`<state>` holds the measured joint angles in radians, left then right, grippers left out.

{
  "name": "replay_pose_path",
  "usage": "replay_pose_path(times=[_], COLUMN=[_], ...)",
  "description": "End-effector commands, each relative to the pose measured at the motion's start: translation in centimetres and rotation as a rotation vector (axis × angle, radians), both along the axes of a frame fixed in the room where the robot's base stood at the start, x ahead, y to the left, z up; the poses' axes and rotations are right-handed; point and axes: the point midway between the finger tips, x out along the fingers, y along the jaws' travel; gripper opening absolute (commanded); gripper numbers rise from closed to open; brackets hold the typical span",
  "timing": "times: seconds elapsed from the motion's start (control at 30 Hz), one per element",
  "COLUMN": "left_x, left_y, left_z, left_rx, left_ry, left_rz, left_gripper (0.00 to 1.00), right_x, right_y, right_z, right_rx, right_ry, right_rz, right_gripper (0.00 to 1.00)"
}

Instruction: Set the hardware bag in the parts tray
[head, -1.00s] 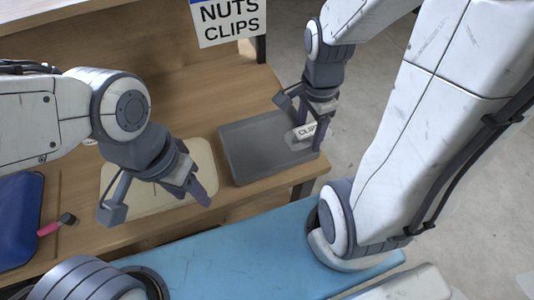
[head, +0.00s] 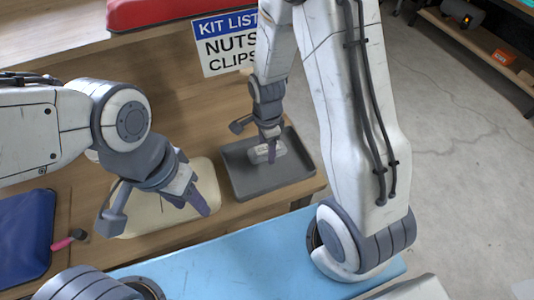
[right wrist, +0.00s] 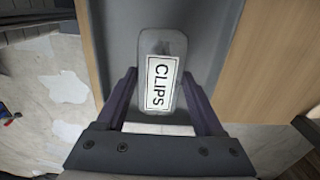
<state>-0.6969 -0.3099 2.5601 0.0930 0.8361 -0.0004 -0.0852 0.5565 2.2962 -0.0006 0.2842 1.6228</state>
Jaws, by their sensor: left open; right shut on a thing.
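The hardware bag is a small clear pouch with a white label reading CLIPS; it shows in the right wrist view (right wrist: 163,75) and in the head view (head: 260,153). My right gripper (head: 271,152) is shut on the bag, with a finger on each side of it. It points down over the middle of the dark grey parts tray (head: 288,180). I cannot tell whether the bag touches the tray floor. The tray looks otherwise empty. My left gripper (head: 196,200) is open and empty above a cream mat (head: 150,222), left of the tray.
A KIT LIST sign (head: 228,45) reading NUTS and CLIPS hangs behind the tray. A red object (head: 170,12) is on the shelf above. A blue pouch (head: 25,235) and a pink-handled tool (head: 66,241) lie at left. The tray sits near the wooden bench's right end.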

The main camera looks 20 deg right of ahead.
Motion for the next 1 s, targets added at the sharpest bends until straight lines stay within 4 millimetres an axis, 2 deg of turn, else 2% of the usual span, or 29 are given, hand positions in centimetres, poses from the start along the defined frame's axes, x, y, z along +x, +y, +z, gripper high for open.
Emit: replay_pose_path(times=[0.2, 0.3, 0.7, 0.73, 0.77, 0.8, 1.0], left_x=[0.0, 0.0, 0.0, 0.0, 0.0, 0.0, 0.0], left_y=[0.0, 0.0, 0.0, 0.0, 0.0, 0.0, 0.0], left_z=[0.3, 0.4, -0.1, 0.1, 0.1, 0.1, 0.1], left_rx=[0.000, 0.000, 0.000, 0.000, 0.000, 0.000, 0.000], left_ry=[0.000, 0.000, 0.000, 0.000, 0.000, 0.000, 0.000], left_rz=[0.000, 0.000, 0.000, 0.000, 0.000, 0.000, 0.000], left_gripper=[0.50, 0.50, 0.50, 0.50, 0.50, 0.50, 0.50], right_x=[-0.1, -0.1, 0.0, 0.0, 0.0, 0.0, 0.0], right_y=[0.0, 0.0, 0.0, 0.0, 0.0, 0.0, 0.0], right_z=[-3.0, -3.8, -4.4, -4.2, -4.2, -4.2, -4.2], right_rx=[0.000, 0.000, 0.000, 0.000, 0.000, 0.000, 0.000], right_ry=[0.007, 0.004, 0.002, 0.001, 0.001, 0.001, 0.001], right_rz=[0.000, 0.000, 0.000, 0.000, 0.000, 0.000, 0.000], right_gripper=[0.09, 0.09, 0.09, 0.81, 0.92, 0.99, 0.99])
